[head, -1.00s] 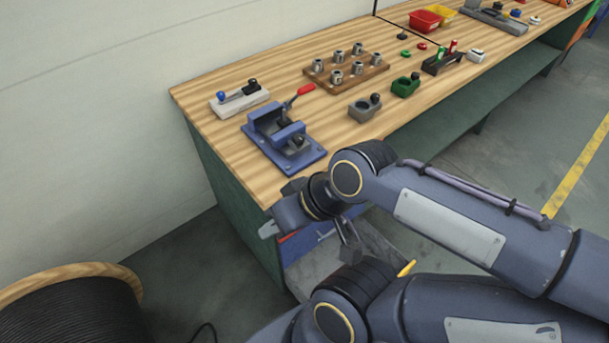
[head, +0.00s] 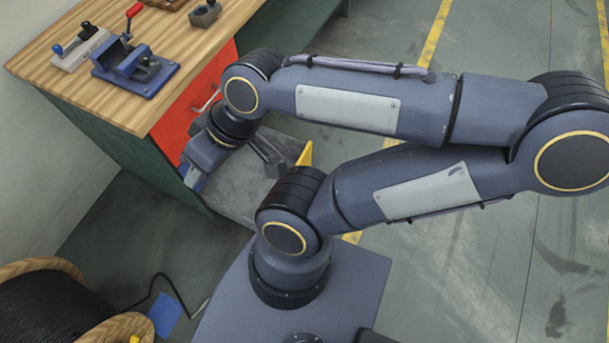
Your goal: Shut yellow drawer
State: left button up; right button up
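The yellow drawer's front (head: 305,154) shows as a small yellow piece at the outer end of a grey open drawer tray (head: 232,196) that sticks out from the bench. My forearm and wrist hide much of the tray and front. My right gripper (head: 228,164) points down over the tray, close to the bench face. One dark finger shows, on the inner side of the yellow front and apart from it in the picture; the other fingertip is not clear, so its opening cannot be told. My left gripper is out of view.
Above the tray, a red drawer front (head: 188,112) with a pale handle is flush with the bench (head: 62,78). Part of a blue front (head: 198,182) shows below it. A blue vise (head: 135,70) stands on top. A cable reel (head: 60,305) is at lower left. Floor at right is open.

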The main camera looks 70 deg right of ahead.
aim_at(235, 189)
jog(key=z, duration=2.15)
jog(key=i+u, duration=0.15)
jog(key=i, duration=0.25)
